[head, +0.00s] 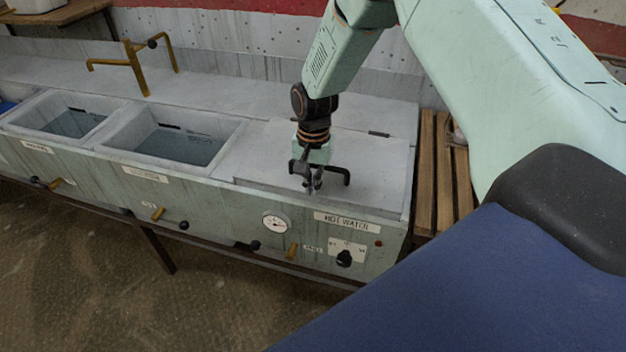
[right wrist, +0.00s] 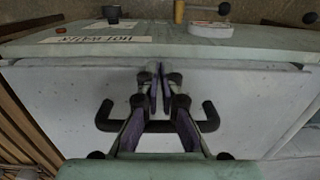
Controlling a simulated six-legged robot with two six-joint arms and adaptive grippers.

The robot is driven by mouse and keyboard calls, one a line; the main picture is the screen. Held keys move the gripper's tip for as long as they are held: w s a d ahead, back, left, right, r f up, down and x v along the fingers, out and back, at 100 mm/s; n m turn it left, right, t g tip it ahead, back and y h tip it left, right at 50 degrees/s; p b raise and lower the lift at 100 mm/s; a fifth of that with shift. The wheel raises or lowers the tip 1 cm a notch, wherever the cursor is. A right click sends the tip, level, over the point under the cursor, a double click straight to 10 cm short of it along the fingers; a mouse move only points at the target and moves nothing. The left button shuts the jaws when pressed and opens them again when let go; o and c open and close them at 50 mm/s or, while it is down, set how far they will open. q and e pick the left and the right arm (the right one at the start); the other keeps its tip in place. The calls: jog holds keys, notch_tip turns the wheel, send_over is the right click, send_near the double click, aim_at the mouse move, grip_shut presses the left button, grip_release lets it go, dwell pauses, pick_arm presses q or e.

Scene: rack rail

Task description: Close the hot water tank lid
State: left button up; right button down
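The hot water tank (head: 305,222) is the right end of the long sink unit, marked HOT WATER on its front. Its pale lid (head: 375,165) lies flat, or nearly flat, over the top; I cannot tell if it is fully seated. The lid's black handle (head: 346,178) shows beside my right gripper (head: 311,185), and also in the right wrist view (right wrist: 208,118). In that view my right gripper (right wrist: 160,72) has its fingertips almost together, crossing over the handle bar. The bar runs across the fingers, and contact is unclear. My left gripper is out of view.
Two open basins (head: 185,143) lie left of the lid. A brass tap (head: 135,68) stands behind them. A dial gauge (head: 275,223), a knob (head: 344,258) and small valves line the front. Wooden slats (head: 444,180) are to the right.

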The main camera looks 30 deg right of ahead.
jog(key=shift+s+f, duration=0.3)
